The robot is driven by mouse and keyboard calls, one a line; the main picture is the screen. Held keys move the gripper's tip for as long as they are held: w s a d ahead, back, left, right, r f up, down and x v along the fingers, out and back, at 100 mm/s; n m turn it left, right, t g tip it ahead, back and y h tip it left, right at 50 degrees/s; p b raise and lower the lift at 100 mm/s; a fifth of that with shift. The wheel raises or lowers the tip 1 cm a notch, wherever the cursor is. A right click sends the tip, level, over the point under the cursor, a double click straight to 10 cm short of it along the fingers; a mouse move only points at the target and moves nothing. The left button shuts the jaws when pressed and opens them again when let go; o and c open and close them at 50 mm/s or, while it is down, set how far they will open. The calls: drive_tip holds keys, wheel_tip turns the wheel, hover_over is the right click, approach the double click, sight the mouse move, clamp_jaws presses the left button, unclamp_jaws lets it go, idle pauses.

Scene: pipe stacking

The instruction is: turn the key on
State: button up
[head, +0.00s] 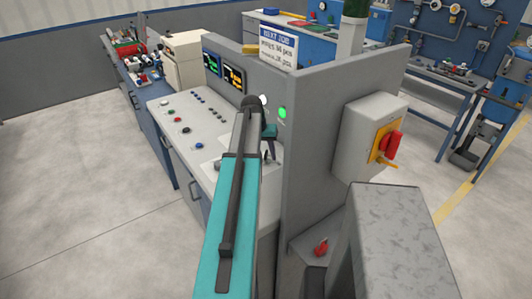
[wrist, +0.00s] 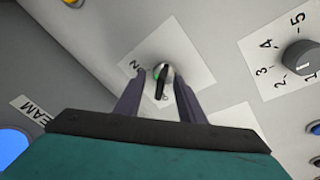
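The key (wrist: 161,84) is a dark narrow tab in a round metal lock on a white label plate (wrist: 190,50) in the wrist view. It points nearly straight down in that picture. Letters reading "ON" stand to its upper left, and partly hidden lettering lies below it. My gripper (wrist: 162,78) is open, one dark finger on each side of the key, with a visible gap to it in the picture. Whether a finger touches is not clear. In the head view my gripper (head: 269,152) is over the console's near end, and the key cannot be made out there.
A numbered dial (wrist: 302,57) is right of the key in the wrist view, and a blue button (wrist: 14,145) is lower left. In the head view the console (head: 190,118) carries several buttons. A grey panel (head: 322,120) stands close to the right of my arm.

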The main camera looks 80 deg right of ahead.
drive_tip(key=shift+d, duration=0.3)
drive_tip(key=shift+r, duration=0.1)
clamp_jaws()
